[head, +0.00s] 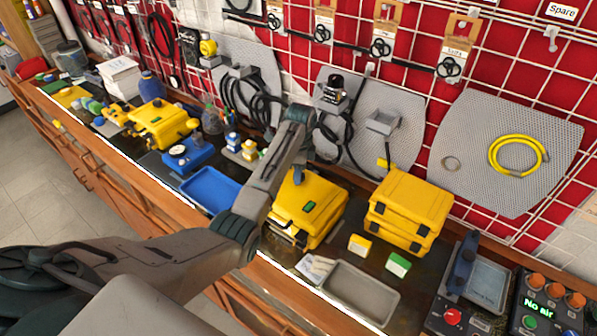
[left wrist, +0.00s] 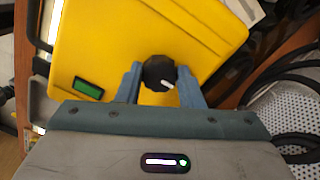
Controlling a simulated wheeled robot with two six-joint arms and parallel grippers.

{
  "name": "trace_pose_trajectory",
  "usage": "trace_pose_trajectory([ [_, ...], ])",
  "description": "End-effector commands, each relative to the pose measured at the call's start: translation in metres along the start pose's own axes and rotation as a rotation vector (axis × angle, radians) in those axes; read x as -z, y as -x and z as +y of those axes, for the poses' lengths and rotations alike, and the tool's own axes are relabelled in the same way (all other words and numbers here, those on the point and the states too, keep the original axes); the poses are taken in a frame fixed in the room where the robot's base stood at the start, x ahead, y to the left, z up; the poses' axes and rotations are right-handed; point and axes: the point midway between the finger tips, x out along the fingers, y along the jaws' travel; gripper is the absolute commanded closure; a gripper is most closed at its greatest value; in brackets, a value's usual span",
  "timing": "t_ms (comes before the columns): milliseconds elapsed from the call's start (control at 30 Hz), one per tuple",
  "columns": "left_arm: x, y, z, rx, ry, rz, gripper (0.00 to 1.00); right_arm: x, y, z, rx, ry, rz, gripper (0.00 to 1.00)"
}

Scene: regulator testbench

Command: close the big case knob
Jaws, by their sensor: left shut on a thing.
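The big case is the yellow case (head: 318,198) in the middle of the bench in the head view, partly hidden behind my left arm. Its yellow top (left wrist: 130,35) fills much of the left wrist view. The black knob (left wrist: 159,73) with a white pointer mark stands on that top. The mark points to the lower right in the left wrist view. My left gripper (left wrist: 160,82) is shut on the knob, one blue-grey finger on each side. In the head view the left gripper (head: 298,176) is over the case top and the knob is hidden. My right gripper is not in view.
A small green display (left wrist: 88,89) is on the case top. Stacked yellow cases (head: 408,205) stand to the right. A blue tray (head: 211,188) lies to the left and a grey tray (head: 360,293) in front. Black cables (left wrist: 285,85) show beside the case.

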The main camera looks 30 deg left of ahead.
Motion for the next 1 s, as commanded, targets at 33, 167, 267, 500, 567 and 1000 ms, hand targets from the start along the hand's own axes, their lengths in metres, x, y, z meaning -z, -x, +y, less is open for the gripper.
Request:
trace_pose_trajectory([
  [33, 0.0008, -0.0001, 0.0002, -0.001, -0.009, 0.001, 0.89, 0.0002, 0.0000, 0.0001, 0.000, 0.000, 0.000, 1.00],
  [167, 0.0009, -0.0002, 0.0003, -0.001, -0.023, 0.000, 0.89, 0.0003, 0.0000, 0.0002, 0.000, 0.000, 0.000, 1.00],
  [267, 0.0008, -0.0003, 0.0003, -0.002, -0.026, 0.000, 0.89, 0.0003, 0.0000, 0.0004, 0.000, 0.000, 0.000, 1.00],
  [500, 0.0008, -0.0005, 0.0004, -0.002, -0.026, 0.000, 0.89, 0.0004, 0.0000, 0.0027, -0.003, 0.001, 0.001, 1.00],
  [567, 0.0008, -0.0005, 0.0004, -0.002, -0.026, 0.000, 0.62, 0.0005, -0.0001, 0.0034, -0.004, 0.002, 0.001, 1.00],
  [1000, 0.0004, 0.0040, -0.0015, 0.000, -0.023, -0.001, 0.44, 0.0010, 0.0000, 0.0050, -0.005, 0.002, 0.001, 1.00],
])
